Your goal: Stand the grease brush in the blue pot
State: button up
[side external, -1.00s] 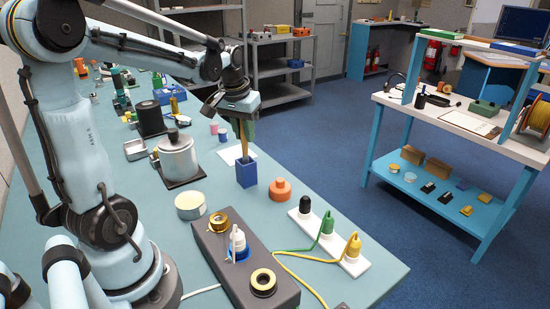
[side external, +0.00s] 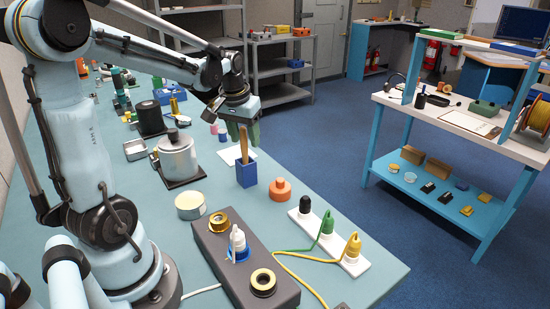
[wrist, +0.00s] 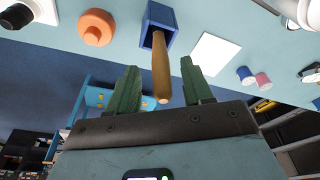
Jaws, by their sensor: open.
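The blue pot (side external: 247,174) stands upright on the bench, and its open mouth shows in the wrist view (wrist: 148,38). The grease brush's wooden handle (side external: 244,143) rises out of the pot, leaning slightly; its lower end is hidden inside. In the wrist view the handle (wrist: 160,68) runs from the pot's mouth to between my fingers. My gripper (side external: 243,131) is above the pot with its green fingers spread, one on each side of the handle's top end. In the wrist view my gripper (wrist: 161,88) shows clear gaps between both fingers and the handle.
An orange round container (side external: 280,190) stands right of the pot, and a white sheet (side external: 231,154) lies behind it. A silver pot (side external: 177,157) and a round tin (side external: 190,206) are to the left. A dark console (side external: 245,262) and a white plug strip (side external: 330,241) are in front.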

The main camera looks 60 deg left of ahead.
jog(key=v, duration=1.2)
jog(key=shift+d, duration=0.1)
